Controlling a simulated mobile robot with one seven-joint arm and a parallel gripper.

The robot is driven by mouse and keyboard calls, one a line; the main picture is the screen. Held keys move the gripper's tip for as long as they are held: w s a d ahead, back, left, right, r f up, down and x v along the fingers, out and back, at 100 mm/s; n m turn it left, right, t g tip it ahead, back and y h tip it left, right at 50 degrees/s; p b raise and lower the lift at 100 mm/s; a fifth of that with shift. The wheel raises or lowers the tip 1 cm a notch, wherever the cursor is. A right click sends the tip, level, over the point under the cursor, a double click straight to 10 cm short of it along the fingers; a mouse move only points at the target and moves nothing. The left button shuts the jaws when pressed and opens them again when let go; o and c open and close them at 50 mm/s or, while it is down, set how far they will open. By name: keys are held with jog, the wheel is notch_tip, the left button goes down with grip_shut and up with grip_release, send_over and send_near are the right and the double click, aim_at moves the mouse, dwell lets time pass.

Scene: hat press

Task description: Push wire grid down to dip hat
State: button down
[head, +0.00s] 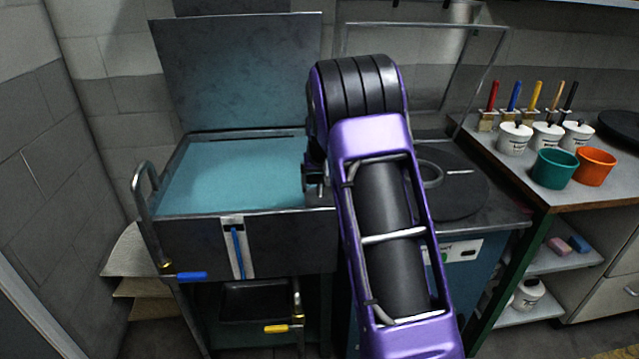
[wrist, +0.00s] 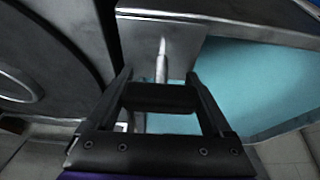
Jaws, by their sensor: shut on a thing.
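My gripper (wrist: 157,80) is shut on a dark crosswise piece (wrist: 160,98), seemingly a handle, with a metal rod (wrist: 161,62) just beyond it. In the head view, the gripper (head: 316,190) is at the right end of the tank and mostly hidden by my arm. The tank (head: 190,232) is an open metal box filled with teal liquid (head: 235,172); the liquid also shows on the right of the wrist view (wrist: 250,85). I cannot make out the wire grid or the hat in either view.
A raised metal lid (head: 240,70) stands behind the tank. A round dark plate (head: 460,185) lies to its right. The right bench holds white pots (head: 514,138), a green cup (head: 554,168), an orange cup (head: 595,166) and several brushes. A curved side rail (head: 143,205) stands at the tank's left.

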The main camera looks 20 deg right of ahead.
jog(key=shift+s+f, duration=0.1)
jog(key=shift+f, duration=0.2)
grip_release()
jog(key=shift+r, duration=0.15)
jog(key=shift+r, duration=0.35)
jog(key=p+v, duration=0.2)
jog(key=v, duration=1.4)
jog(key=shift+r, duration=0.25)
jog(key=shift+a, duration=0.1)
